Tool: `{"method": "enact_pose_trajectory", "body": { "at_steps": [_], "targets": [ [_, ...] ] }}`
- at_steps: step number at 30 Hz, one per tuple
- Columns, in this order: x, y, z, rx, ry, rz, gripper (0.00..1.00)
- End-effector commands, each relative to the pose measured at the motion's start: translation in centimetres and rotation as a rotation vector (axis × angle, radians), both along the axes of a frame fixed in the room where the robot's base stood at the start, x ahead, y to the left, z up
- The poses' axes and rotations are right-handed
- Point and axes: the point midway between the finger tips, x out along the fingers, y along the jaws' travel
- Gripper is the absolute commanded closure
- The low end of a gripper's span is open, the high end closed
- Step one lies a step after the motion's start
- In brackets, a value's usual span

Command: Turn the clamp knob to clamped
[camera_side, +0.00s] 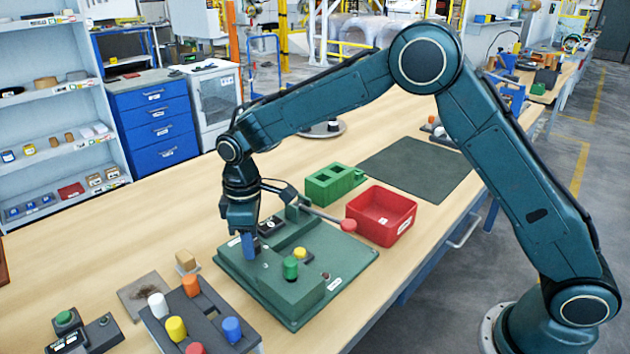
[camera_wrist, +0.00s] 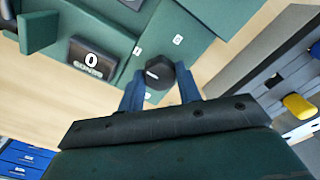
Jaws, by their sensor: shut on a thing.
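The green coil-winding fixture (camera_side: 335,250) lies on the wooden table in the side view. My gripper (camera_side: 249,246) points down over its left part, with blue fingers low at the fixture. In the wrist view, the dark clamp knob (camera_wrist: 160,73) sits between the two blue fingers of my gripper (camera_wrist: 160,88), which are shut on it. Two small white labels lie on the fixture beyond the knob; their marks are too small to read. The fingers hide the knob in the side view.
A lever with a red ball (camera_side: 348,225) reaches across the fixture, beside a green cylinder (camera_side: 290,268) and yellow button (camera_side: 300,253). A red bin (camera_side: 381,217), green block (camera_side: 334,186) and dark mat (camera_side: 420,166) lie behind. A tray of coloured pegs (camera_side: 243,344) stands in front.

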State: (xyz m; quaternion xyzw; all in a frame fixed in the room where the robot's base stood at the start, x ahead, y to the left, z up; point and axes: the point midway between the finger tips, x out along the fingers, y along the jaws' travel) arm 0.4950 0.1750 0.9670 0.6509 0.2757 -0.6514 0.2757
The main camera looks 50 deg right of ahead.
Motion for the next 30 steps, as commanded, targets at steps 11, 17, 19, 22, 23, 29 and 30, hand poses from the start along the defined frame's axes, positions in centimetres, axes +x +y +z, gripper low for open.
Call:
{"method": "enact_pose_trajectory", "body": {
  "at_steps": [11,17,19,22,23,29,30],
  "targets": [
    [0.0,0.0,0.1,0.001,-0.002,0.0,0.44],
    [0.0,0.0,0.0,0.001,-0.001,0.0,0.44],
    [0.0,0.0,0.1,0.001,-0.001,0.0,0.44],
    [0.0,0.0,0.4,0.001,-0.002,0.0,0.44],
    [0.0,0.0,0.6,0.001,-0.002,0.0,0.44],
    [0.1,0.0,2.4,0.001,-0.004,0.0,0.44],
    [0.1,0.0,3.0,0.001,-0.004,0.0,0.44]
  ]
}}
